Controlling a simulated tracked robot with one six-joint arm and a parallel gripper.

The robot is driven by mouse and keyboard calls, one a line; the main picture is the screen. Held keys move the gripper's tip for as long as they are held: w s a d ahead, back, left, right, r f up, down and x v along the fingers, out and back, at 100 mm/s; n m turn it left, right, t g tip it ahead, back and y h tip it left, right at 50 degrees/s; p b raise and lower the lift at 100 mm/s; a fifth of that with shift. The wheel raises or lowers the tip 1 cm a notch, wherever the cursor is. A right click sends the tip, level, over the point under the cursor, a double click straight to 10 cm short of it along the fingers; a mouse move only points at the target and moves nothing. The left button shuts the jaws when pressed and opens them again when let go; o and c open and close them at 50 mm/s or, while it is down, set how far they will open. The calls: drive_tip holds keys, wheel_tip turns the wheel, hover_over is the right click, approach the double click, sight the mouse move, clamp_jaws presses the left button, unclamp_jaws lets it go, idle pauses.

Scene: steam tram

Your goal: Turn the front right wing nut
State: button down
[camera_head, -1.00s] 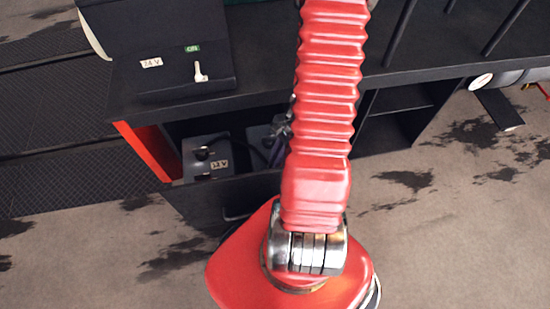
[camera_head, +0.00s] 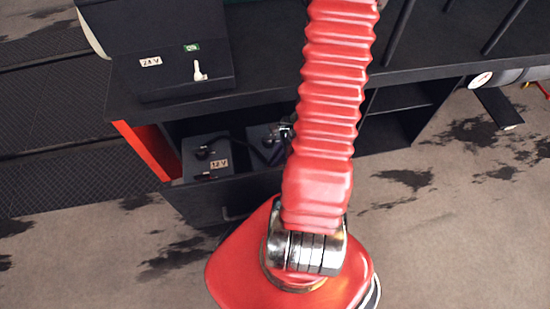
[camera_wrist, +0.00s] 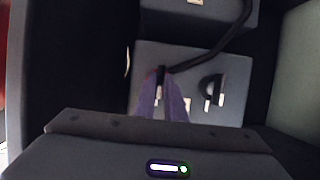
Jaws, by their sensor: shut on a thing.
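My gripper (camera_wrist: 163,76) points down onto the top of a grey battery box (camera_wrist: 148,58) in the wrist view. Its purple fingertips are shut on a small dark fitting at the end of a black cable (camera_wrist: 215,53). I take this to be the wing nut; its shape is mostly hidden between the fingers. A second terminal (camera_wrist: 213,90) with a dark rounded part stands to the right, apart from the fingers. In the head view my gripper (camera_head: 284,131) is partly hidden by my red arm, over the right battery (camera_head: 258,136) in the open drawer.
The left battery (camera_head: 200,172) carries a 12 V label. The open drawer (camera_head: 205,200) hangs under a black bench (camera_head: 270,75). A dark box with a white lever (camera_head: 198,71) stands on the bench. Drawer walls are close around my gripper.

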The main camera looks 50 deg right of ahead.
drive_tip(key=c, duration=1.8)
unclamp_jaws()
drive_tip(key=shift+d, duration=0.1)
drive_tip(key=shift+r, duration=0.1)
drive_tip(key=v, duration=1.3)
drive_tip(key=shift+s+r, duration=0.1)
drive_tip(key=shift+r, duration=0.15)
